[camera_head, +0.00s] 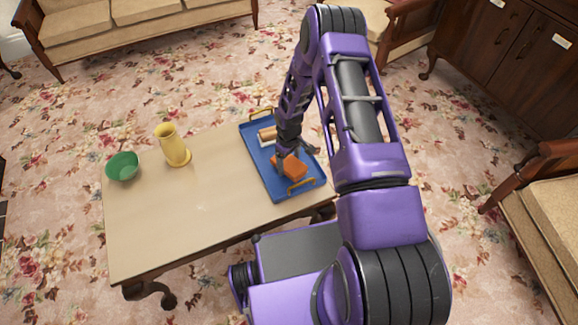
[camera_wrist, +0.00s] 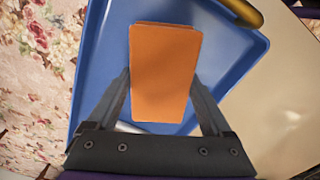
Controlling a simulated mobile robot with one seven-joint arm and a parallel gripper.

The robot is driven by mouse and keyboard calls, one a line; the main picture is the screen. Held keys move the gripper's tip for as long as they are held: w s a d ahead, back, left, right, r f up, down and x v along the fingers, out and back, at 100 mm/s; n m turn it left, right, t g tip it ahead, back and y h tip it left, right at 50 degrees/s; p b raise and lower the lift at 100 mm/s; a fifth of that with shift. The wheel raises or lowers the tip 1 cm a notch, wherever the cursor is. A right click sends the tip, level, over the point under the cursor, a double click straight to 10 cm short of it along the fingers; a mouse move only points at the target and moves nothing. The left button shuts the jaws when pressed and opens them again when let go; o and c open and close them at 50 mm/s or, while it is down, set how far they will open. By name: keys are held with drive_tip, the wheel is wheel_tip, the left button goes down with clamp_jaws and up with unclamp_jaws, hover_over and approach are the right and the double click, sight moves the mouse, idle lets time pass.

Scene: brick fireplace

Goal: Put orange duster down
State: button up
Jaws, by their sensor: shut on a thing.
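The orange duster (camera_head: 294,167) is a flat orange block over the near part of the blue tray (camera_head: 259,159). In the wrist view the duster (camera_wrist: 164,75) sits between the two fingers. My gripper (camera_head: 284,156) is shut on it; the fingers also show in the wrist view (camera_wrist: 160,90). The blue tray (camera_wrist: 98,85) lies below the duster. I cannot tell whether the duster touches the tray floor.
The tray has gold handles (camera_head: 301,186) and lies at the right end of the table (camera_head: 190,215). A brown-and-white item (camera_head: 267,136) lies in its far part. A yellow pitcher (camera_head: 172,146) and a green bowl (camera_head: 122,166) stand at the left. The table's middle is clear.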

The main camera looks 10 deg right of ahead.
drive_tip(key=shift+f, duration=0.8)
drive_tip(key=shift+f, duration=0.1)
drive_tip(key=o, duration=1.4)
